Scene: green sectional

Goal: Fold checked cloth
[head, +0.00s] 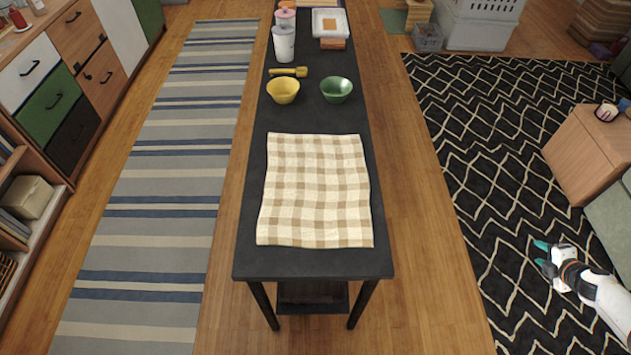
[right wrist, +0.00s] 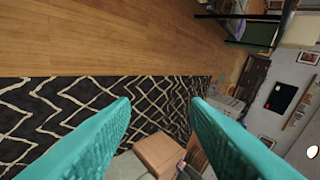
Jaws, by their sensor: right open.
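The checked cloth (head: 315,190) is beige and white and lies spread out flat on the near end of a long dark table (head: 312,264). Its edges are slightly wavy, and no fold shows. My right gripper (head: 540,254) is at the lower right of the head view, over the black patterned rug and well apart from the table and cloth. In the right wrist view its two teal fingers (right wrist: 160,108) are spread wide with nothing between them. My left gripper is not in either view.
A wooden cabinet (head: 580,158) stands at the right. Wood floor is clear along both table sides.

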